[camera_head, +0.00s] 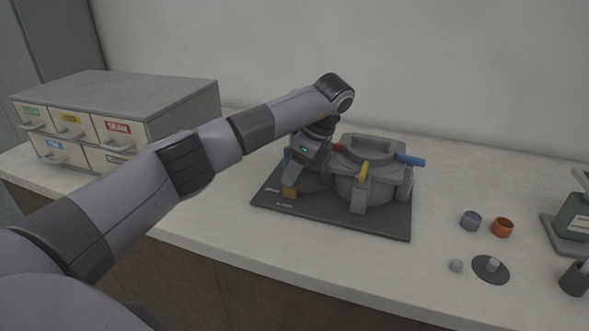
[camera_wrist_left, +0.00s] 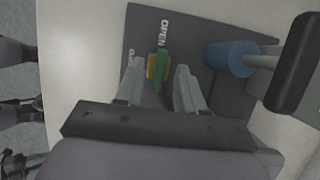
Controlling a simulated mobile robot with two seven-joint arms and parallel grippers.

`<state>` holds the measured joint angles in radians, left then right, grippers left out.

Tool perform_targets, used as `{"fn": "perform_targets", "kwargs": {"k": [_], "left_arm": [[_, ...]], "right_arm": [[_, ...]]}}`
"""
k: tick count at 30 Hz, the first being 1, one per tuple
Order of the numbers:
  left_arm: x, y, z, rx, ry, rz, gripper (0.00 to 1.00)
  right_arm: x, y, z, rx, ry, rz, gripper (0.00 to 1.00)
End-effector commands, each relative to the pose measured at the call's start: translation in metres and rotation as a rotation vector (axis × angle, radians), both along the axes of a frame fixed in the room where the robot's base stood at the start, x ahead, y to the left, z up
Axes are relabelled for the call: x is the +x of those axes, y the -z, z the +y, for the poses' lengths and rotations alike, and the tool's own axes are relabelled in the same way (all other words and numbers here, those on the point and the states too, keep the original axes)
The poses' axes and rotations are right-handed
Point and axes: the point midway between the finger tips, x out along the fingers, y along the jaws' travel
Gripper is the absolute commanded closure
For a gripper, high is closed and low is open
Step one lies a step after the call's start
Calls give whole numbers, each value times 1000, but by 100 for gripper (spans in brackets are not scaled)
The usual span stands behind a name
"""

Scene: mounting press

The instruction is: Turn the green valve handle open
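The green valve handle (camera_wrist_left: 161,66) shows in the left wrist view as a narrow bar over an ochre block (camera_wrist_left: 150,67). Its far end points at the word OPEN on the dark base plate; a second label to its left is partly hidden by a finger. My left gripper (camera_wrist_left: 160,78) points down over the handle, one finger on each side, with gaps visible. It also shows in the head view (camera_head: 296,182). My right gripper is not in view.
The grey press pot (camera_head: 365,175) with blue, yellow and red handles stands just right of my gripper on the base plate (camera_head: 385,223). A blue cylinder (camera_wrist_left: 230,58) is close to the right finger. A drawer cabinet (camera_head: 150,95) is at left; small cups (camera_head: 502,227) are at right.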

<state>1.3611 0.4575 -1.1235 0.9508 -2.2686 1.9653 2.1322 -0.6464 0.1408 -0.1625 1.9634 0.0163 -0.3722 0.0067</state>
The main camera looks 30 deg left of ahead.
Motion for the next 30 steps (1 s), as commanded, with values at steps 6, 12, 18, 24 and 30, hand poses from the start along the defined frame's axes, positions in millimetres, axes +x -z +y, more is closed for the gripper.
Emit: {"fn": "perform_targets", "kwargs": {"k": [6, 12, 18, 24, 30], "left_arm": [[0, -1, 0, 0, 0, 0, 62], [3, -23, -10, 0, 1, -3, 62], [5, -55, -21, 1, 0, -3, 62], [6, -66, -26, 1, 0, -1, 62], [6, -66, -27, 0, 0, 0, 62]], "right_arm": [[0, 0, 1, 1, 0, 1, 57], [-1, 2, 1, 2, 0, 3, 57], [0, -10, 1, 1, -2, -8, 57], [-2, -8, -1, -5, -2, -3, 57], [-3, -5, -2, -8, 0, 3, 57]]}}
